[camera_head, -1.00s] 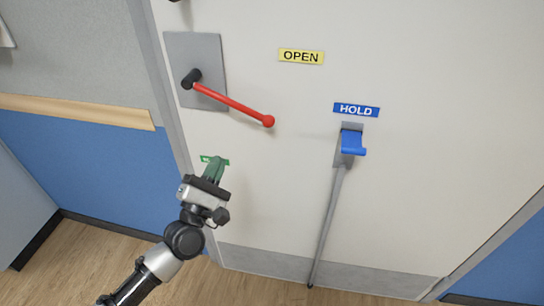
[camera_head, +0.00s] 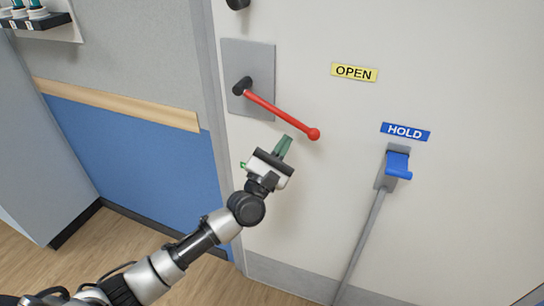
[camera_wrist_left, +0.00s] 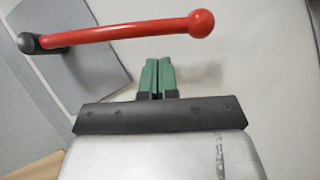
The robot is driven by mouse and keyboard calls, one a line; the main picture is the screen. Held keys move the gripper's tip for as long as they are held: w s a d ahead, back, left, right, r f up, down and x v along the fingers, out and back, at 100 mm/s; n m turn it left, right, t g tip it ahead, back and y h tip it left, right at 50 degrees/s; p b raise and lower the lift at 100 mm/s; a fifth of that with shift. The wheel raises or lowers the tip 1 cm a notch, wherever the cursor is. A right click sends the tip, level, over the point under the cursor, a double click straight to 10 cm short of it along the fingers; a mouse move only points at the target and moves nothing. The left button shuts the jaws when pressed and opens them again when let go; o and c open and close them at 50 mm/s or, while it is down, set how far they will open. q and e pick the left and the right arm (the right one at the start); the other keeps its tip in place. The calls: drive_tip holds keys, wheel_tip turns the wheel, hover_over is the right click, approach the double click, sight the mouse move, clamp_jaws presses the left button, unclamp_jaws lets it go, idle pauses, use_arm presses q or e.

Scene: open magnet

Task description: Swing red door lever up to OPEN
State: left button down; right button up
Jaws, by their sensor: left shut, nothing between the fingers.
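The red door lever (camera_head: 281,113) runs from a black hub on a grey plate (camera_head: 262,60) down and to the right, ending in a red ball. It also shows in the left wrist view (camera_wrist_left: 120,33). The yellow OPEN label (camera_head: 354,72) is on the door up and right of the ball. My left gripper (camera_head: 285,143) has green fingers, shut and empty. In the head view it is just below the lever's outer half. In the left wrist view its fingertips (camera_wrist_left: 158,62) are below the bar, with a small gap in the picture. My right gripper is not in view.
A blue HOLD label (camera_head: 405,132) and a blue catch (camera_head: 397,166) on a grey rod (camera_head: 360,240) are to the right on the door. A wall with a wooden rail (camera_head: 120,105) is on the left. A green label is partly hidden behind my gripper.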

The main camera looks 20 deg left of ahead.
use_arm(q)
drive_tip(key=shift+w+d+r+p, duration=0.1)
drive_tip(key=shift+d+r+p, duration=0.15)
drive_tip(key=shift+r, duration=0.35)
drive_tip(key=shift+d+r+p, duration=0.1)
drive_tip(key=shift+d+r, duration=0.15)
drive_tip(key=shift+r, duration=0.3)
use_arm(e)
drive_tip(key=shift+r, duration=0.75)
use_arm(q)
wheel_tip(320, 180, up, 6)
drive_tip(key=d+n+t+y+p, duration=0.1)
drive_tip(key=d+n+y, duration=0.1)
drive_tip(key=n+y, duration=0.5)
drive_tip(key=shift+d+n+t, duration=0.2)
drive_tip(key=shift+n+t, duration=0.2)
drive_tip(key=shift+n, duration=0.8)
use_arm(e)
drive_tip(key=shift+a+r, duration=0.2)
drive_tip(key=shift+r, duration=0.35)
use_arm(q)
drive_tip(key=shift+r, duration=0.15)
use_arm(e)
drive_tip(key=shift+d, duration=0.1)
